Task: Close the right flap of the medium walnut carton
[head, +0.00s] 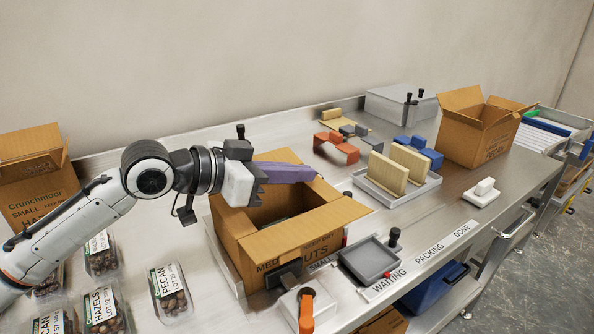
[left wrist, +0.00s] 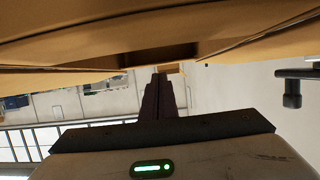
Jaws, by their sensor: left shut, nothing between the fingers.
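The medium walnut carton (head: 300,252) stands at the centre of the bench, its top partly open with dark contents showing inside. A broad near flap (head: 305,229) spreads along its front edge, and a back flap (head: 277,156) stands behind my fingers. I cannot tell clearly which flap is the right one. My left gripper (head: 315,174) is shut and empty, its long purple fingers reaching rightward over the carton's back part. In the left wrist view, the fingers (left wrist: 161,98) point away beneath brown cardboard (left wrist: 120,35); contact is unclear. My right gripper is out of view.
Another open carton (head: 478,135) stands at the back right, and a small hazelnut carton (head: 35,185) at the left. Several clamshell trays (head: 171,290) lie front left. A grey tray (head: 370,259) and an orange-handled tool (head: 306,310) sit close to the carton's front.

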